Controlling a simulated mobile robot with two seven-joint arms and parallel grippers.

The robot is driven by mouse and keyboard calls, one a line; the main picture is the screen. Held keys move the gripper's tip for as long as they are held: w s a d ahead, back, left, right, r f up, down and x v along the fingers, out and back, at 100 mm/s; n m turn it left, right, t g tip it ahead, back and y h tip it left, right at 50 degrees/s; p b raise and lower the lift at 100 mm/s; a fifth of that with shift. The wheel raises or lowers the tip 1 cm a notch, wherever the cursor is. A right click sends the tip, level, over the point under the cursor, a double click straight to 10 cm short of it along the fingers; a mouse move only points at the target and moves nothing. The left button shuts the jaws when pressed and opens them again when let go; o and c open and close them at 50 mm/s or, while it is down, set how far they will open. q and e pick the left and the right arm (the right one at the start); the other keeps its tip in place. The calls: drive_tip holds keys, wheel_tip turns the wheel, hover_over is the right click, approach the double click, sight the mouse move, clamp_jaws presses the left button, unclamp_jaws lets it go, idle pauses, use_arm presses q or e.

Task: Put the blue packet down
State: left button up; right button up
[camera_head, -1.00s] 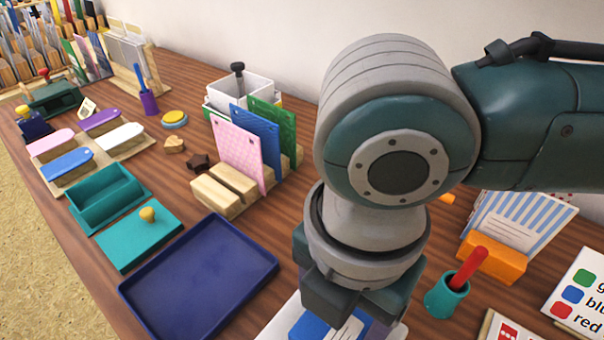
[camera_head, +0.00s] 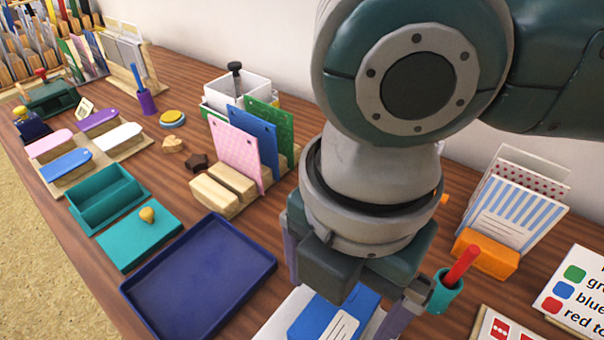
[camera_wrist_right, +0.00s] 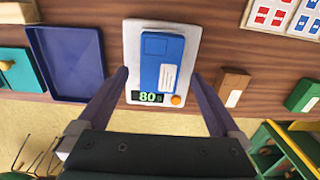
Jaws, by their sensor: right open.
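The blue packet (camera_head: 334,314) with a white label lies on a white scale (camera_head: 283,318). In the right wrist view the packet (camera_wrist_right: 155,62) lies flat on the scale (camera_wrist_right: 188,38), whose green display reads 80. My right gripper (camera_head: 345,270) is above the packet in the head view, its fingers spread wide. In the wrist view its two fingers (camera_wrist_right: 165,98) are apart on either side of the scale, with nothing between them touching. My left gripper is not in view.
A dark blue empty tray (camera_head: 200,275) is left of the scale. A teal pad (camera_head: 138,235) with a yellow knob and a wooden rack (camera_head: 222,192) of coloured cards stand farther back. A teal cup (camera_head: 445,290) with a red stick stands close to the right gripper.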

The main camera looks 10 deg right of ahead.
wheel_tip(320, 180, up, 8)
drive_tip(key=p, duration=0.2)
drive_tip(key=s+a+m+y, duration=0.3)
drive_tip(key=a+m+y, duration=0.1)
drive_tip(key=a+m, duration=0.15)
drive_tip(key=m+t, duration=0.4)
drive_tip(key=m, duration=0.8)
approach(335, 314)
drive_tip(key=a, duration=0.2)
drive_tip(key=s+d+f+m+h, duration=0.2)
drive_tip(key=s+d+m+h, duration=0.3)
drive_tip(key=d, duration=0.4)
wheel_tip(335, 314, up, 52)
drive_tip(key=m+y+p, duration=0.1)
drive_tip(key=p, duration=5)
drive_tip(key=shift+w+d, duration=0.1)
drive_tip(key=shift+w, duration=0.05)
